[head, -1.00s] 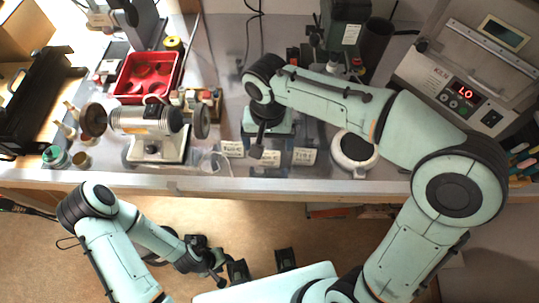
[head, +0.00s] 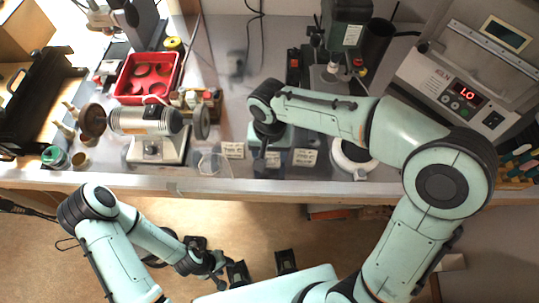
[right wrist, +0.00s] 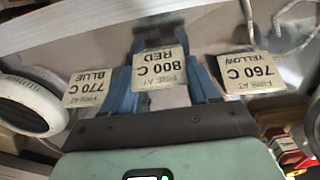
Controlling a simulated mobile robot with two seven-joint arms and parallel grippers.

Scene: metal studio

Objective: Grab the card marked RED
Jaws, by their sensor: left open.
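Three pale cards stand in a row near the bench's front edge. In the right wrist view they appear upside down. The RED card, marked 800 C (right wrist: 160,68), is in the middle. The BLUE card, 770 C (right wrist: 87,88), is on the left and the YELLOW card, 760 C (right wrist: 251,75), on the right. In the head view the RED card (head: 273,159) is partly hidden by my right gripper (head: 259,157). My right gripper's blue-looking fingers are apart, one to each side of the RED card in the wrist view; contact cannot be told. My left gripper (head: 214,267) is open, low over the floor.
A motor with wheels (head: 146,121) and a red tray (head: 147,76) are left on the bench. A round white-rimmed object (head: 353,157) stands right of the cards. A clear dish (head: 211,163) lies left of the cards.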

